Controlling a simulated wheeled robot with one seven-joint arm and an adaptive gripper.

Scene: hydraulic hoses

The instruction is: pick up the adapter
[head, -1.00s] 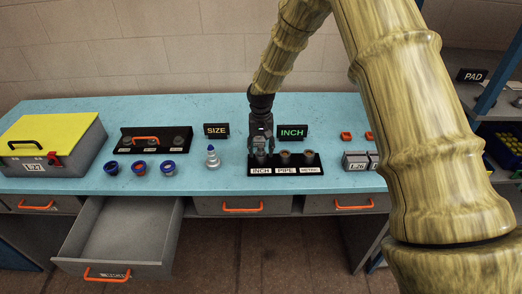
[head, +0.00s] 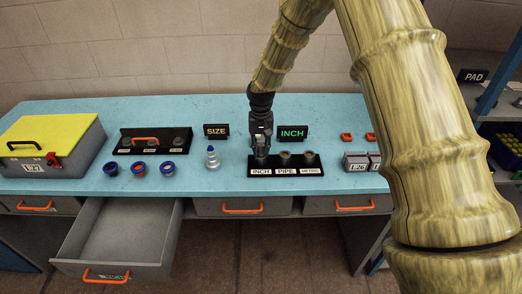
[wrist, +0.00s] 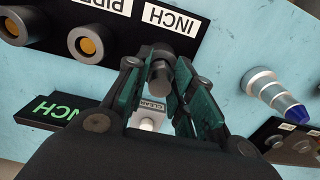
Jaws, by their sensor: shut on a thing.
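The adapter (wrist: 160,77) is a dark grey cylinder in the wrist view, between the fingers of my gripper (wrist: 157,66). My gripper is shut on it. In the head view my gripper (head: 262,153) points down at the INCH place of the black rack (head: 314,171), and its fingers mostly hide the adapter. The rack has INCH, PIPE and METRIC labels. I cannot tell whether the adapter still touches the rack. Two other fittings stand at the PIPE (head: 285,156) and METRIC (head: 309,157) places.
A silver stepped cone with a blue tip (head: 212,157) stands left of the rack. SIZE (head: 216,130) and INCH (head: 293,132) signs stand behind. Grey boxes (head: 357,161) are at right. A drawer (head: 125,235) hangs open below.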

